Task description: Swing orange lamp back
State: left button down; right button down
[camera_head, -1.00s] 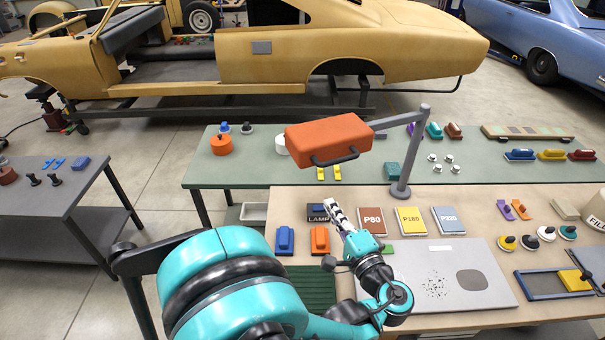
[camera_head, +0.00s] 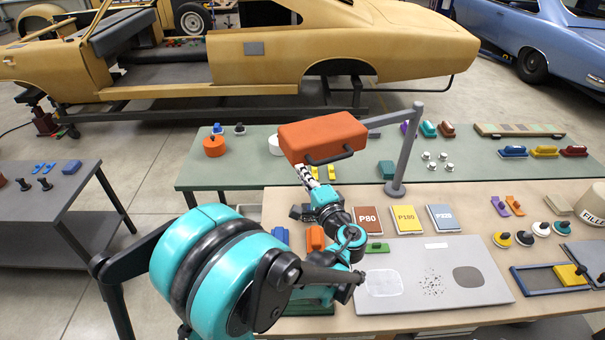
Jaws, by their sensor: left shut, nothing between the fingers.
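The orange lamp (camera_head: 322,135) is a box-shaped head with a dark handle (camera_head: 332,157) on its lower front edge. A grey arm joins it to a grey post (camera_head: 406,150) standing on the beige bench. My left gripper (camera_head: 304,170) is shut and empty. Its fingertips point up just below the left end of the lamp's front edge, left of the handle. I cannot tell whether they touch the lamp. My right gripper does not show.
Sanding packs, including a red P80 (camera_head: 367,220), lie right of my left wrist. A grey panel (camera_head: 435,300) lies on the beige bench (camera_head: 465,215). A green table (camera_head: 235,172) with pads and knobs is behind. A gold car shell (camera_head: 380,45) stands beyond.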

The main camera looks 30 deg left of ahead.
aim_at(285, 155)
pick_arm(q)
jog(key=shift+a, duration=0.15)
jog(key=w+a, duration=0.1)
jog(key=a, duration=0.1)
jog(key=w+a+m+t+h, duration=0.1)
jog(key=w+a, duration=0.1)
jog(key=a, duration=0.1)
jog(key=w+a+m+t+h+b, duration=0.1)
jog(key=a, duration=0.2)
jog(key=shift+w, duration=0.25)
jog(key=x, duration=1)
jog(key=shift+a+r+t+h+b, duration=0.15)
jog(key=shift+r+t+h+b, duration=0.15)
jog(key=shift+r+t+b, duration=0.15)
jog(key=shift+s, duration=0.15)
